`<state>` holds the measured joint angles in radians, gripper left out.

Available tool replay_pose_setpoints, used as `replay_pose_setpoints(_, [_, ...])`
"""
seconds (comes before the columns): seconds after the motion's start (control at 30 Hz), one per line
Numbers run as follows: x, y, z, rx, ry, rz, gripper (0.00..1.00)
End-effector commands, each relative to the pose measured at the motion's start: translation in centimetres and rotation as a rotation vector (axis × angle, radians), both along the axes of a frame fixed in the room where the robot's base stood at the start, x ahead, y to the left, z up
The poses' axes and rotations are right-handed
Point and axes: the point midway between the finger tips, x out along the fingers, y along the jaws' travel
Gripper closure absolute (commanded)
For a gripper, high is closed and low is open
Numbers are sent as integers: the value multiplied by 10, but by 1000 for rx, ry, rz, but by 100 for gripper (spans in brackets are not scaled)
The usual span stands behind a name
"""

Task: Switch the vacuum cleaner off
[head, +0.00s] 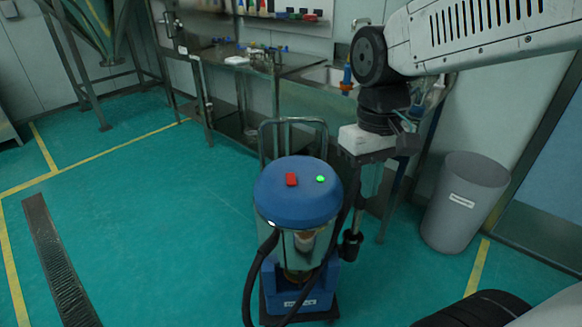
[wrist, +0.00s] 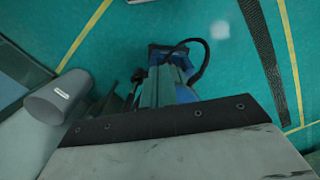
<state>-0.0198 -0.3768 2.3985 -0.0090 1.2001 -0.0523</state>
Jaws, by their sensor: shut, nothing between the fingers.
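The vacuum cleaner (head: 300,205) stands upright on the floor in the middle of the head view, with a blue domed lid and a clear body. On the lid are a red button (head: 291,179) and, to its right, a bright green round button or light (head: 320,178). My gripper (head: 372,142) is shut and empty, to the right of the lid and apart from the buttons in the picture. In the wrist view, my gripper's grey and black body fills the bottom, and the vacuum cleaner (wrist: 168,80) shows beyond it, partly covered. The buttons are hidden there.
A black hose (head: 250,280) loops at the vacuum's front left, and a push handle (head: 293,122) rises behind it. A grey bin (head: 465,205) stands to the right. A steel workbench (head: 270,70) is behind. The green floor (head: 150,220) at left is clear around a drain grate (head: 58,265).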

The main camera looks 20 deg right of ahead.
Motion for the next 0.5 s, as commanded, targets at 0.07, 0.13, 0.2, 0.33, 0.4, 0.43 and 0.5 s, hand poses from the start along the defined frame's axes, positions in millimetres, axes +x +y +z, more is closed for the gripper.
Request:
replay_pose_setpoints(0.07, [26,1,-5,1,18,43,100])
replay_pose_setpoints(0.13, [49,2,-9,3,30,89,100])
replay_pose_setpoints(0.2, [73,4,-15,6,35,142,100])
replay_pose_setpoints(0.33, [119,6,-29,12,41,253,100])
replay_pose_setpoints(0.4, [144,8,-38,16,41,320,100])
replay_pose_setpoints(0.43, [155,9,-43,17,39,351,100])
replay_pose_setpoints(0.5, [182,11,-54,22,35,426,100])
